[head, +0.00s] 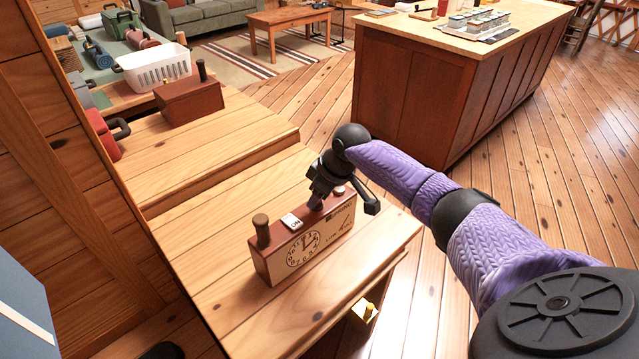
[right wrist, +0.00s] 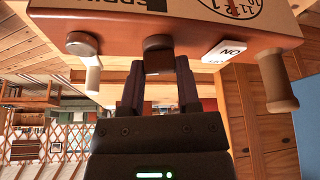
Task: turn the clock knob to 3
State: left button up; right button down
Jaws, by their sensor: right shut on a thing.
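A red-brown wooden box with a pale front panel (head: 322,247) stands on the wooden bench. A clock face with numbers and hands (head: 303,249) is on its front left. A white ON switch (head: 291,222) sits on its top and also shows in the right wrist view (right wrist: 225,51). My right gripper (head: 316,203) comes down on the box top, right of the switch. In the right wrist view its fingers (right wrist: 158,75) are shut on a dark brown knob (right wrist: 158,56). The knob is mostly hidden in the head view. My left gripper is out of view.
A brown peg (head: 261,229) rises from the box's left end, and a small pale-capped lever (right wrist: 83,47) is on the knob's other side. A second red box (head: 189,101) and white basket (head: 153,66) stand farther back.

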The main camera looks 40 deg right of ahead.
jog(key=m+p, duration=0.1)
jog(key=p, duration=0.1)
jog(key=shift+r+m+h+p, duration=0.25)
jog(key=shift+m+h+p, duration=0.05)
jog(key=shift+m, duration=0.1)
jog(key=shift+f+m+t+h+p, duration=0.2)
jog(key=shift+m+t+h+p, duration=0.1)
jog(key=shift+m+p, duration=0.5)
jog(key=shift+c, duration=1.6)
grip_release()
